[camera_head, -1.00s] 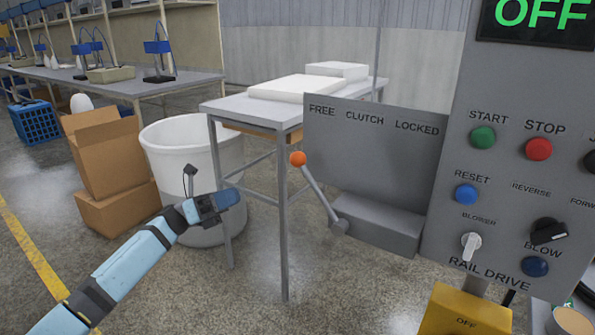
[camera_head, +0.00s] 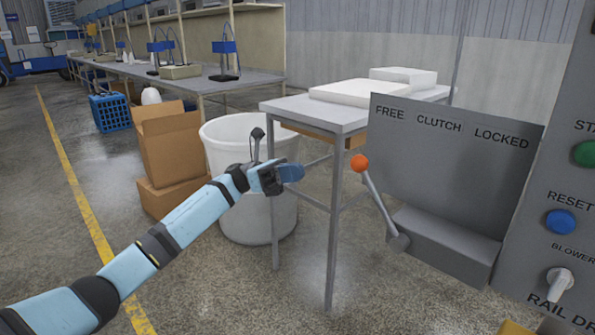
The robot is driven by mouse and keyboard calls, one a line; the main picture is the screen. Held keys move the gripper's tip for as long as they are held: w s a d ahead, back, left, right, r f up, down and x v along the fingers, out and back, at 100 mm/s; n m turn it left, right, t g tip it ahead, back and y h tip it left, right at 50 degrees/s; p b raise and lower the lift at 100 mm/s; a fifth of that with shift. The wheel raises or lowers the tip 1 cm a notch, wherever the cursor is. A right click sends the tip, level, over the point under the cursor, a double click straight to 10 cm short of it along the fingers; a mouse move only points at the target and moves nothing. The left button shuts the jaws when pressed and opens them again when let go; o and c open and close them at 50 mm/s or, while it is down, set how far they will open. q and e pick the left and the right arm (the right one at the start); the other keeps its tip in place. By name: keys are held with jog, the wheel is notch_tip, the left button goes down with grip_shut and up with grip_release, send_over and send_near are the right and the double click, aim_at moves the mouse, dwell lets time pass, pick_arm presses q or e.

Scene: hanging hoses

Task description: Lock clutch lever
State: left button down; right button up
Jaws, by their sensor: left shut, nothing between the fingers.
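The clutch lever (camera_head: 378,203) is a grey rod with an orange ball knob (camera_head: 359,163). It leans to the left, with the knob below the word FREE on the grey clutch panel (camera_head: 440,165). The word LOCKED is at the panel's right. My left gripper (camera_head: 291,173) is shut and empty, left of the knob and apart from it in the picture. My right gripper is not in view.
A grey table (camera_head: 335,114) with white slabs stands behind the lever. A white bin (camera_head: 225,134) and cardboard boxes (camera_head: 168,140) stand behind my left arm. The control panel (camera_head: 560,180) with buttons is at the right edge.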

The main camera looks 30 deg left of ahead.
pick_arm(q)
jog(key=x, duration=1.1)
jog(key=shift+p, duration=0.35)
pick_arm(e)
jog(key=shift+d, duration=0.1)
pick_arm(q)
jog(key=shift+r, duration=0.1)
